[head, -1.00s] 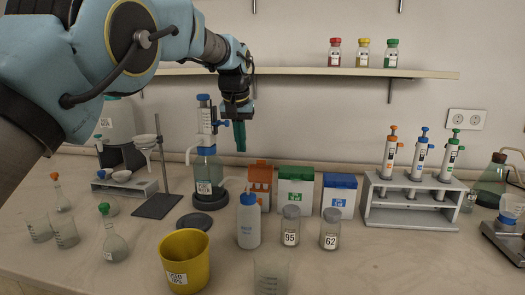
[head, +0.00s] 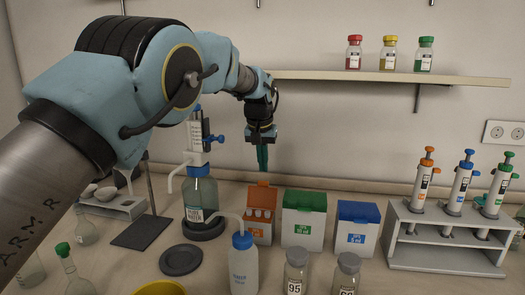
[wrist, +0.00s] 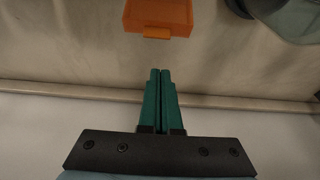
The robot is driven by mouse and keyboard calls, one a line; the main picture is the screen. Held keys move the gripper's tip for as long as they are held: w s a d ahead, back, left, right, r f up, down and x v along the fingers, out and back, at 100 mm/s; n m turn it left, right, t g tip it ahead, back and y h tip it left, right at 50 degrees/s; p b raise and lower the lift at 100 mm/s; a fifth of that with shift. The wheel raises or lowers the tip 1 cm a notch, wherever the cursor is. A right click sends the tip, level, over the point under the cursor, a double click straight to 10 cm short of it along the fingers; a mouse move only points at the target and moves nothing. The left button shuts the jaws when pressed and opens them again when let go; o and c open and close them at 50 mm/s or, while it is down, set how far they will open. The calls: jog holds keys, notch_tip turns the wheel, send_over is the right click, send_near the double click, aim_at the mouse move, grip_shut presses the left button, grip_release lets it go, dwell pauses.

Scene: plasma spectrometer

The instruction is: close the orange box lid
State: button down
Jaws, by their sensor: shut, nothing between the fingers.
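The orange box (head: 259,228) stands on the bench with its orange lid (head: 262,198) raised upright at the back, and white contents show inside. The lid also shows at the top of the wrist view (wrist: 158,17). My gripper (head: 262,168) is above the box, close over the raised lid, with its green fingers pointing down. In the wrist view the fingers (wrist: 161,72) are pressed together with nothing between them, and a gap shows between their tips and the lid.
A green-lidded box (head: 303,228) and a blue-lidded box (head: 355,230) stand to the right. The dispenser bottle (head: 201,198) is close on the left, and a wash bottle (head: 243,268) stands in front. A shelf (head: 400,77) runs along the wall behind.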

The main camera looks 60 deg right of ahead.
aim_at(261, 186)
jog(key=shift+s+a+f+p, duration=0.2)
jog(key=shift+a+f+p, duration=0.4)
jog(key=shift+a, duration=0.05)
jog(key=shift+s+a+f+p, duration=0.2)
jog(key=shift+a+f+p, duration=0.35)
jog(key=shift+a+f, duration=0.05)
jog(key=shift+a+f+b, duration=0.1)
jog(key=shift+b, duration=0.55)
